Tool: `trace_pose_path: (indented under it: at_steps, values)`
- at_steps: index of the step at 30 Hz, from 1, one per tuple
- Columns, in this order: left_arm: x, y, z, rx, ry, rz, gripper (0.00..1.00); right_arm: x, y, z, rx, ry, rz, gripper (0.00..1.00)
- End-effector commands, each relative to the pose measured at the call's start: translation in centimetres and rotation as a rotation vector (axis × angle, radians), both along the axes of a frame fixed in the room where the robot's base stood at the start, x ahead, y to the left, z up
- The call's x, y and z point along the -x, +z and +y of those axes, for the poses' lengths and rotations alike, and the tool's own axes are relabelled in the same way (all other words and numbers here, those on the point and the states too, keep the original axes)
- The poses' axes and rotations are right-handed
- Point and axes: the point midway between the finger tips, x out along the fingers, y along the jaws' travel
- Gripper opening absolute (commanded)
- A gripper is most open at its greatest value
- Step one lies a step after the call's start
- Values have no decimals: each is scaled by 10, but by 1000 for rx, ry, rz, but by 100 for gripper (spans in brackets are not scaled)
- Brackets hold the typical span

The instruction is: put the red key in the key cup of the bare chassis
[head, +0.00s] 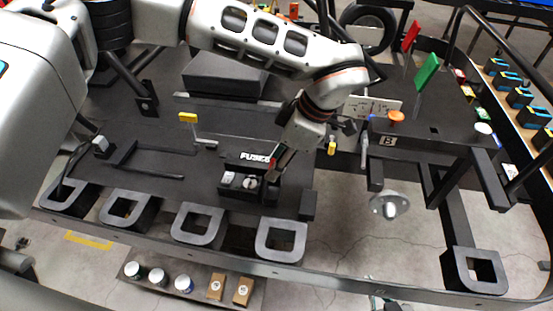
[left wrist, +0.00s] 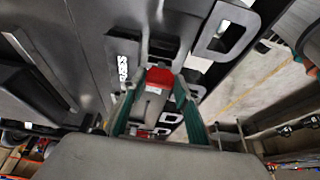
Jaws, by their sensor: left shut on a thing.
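My left gripper (head: 277,163) reaches down over the dark chassis deck (head: 150,160), just beside the box marked FUSES. It is shut on the red key (left wrist: 160,77), whose red head and grey body show between the green fingers in the left wrist view (left wrist: 157,115). In the head view only a sliver of red shows at the fingertips. The fuse box (head: 228,188) holds small light parts and touches or nearly touches the fingertips. I cannot make out which part is the key cup. A bit of my right gripper (head: 384,301) shows at the bottom edge; its fingers are unclear.
Square black frames (head: 282,241) line the deck's front edge. A yellow-topped lever (head: 188,117) stands on the deck. A shelf below holds cans (head: 157,276) and brown boxes (head: 243,291).

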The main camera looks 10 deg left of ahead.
Motion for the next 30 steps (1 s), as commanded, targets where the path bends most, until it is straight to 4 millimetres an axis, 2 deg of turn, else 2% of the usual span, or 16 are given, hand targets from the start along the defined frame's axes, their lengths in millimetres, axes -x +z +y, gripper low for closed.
trace_pose_path:
  at_steps: [21,30]
  values:
    - [0,-40,0,0,-1,1,17,1,-26,-4,6,-1,4,0]
    - [0,-46,0,0,0,1,17,2,-30,-4,8,-1,7,0]
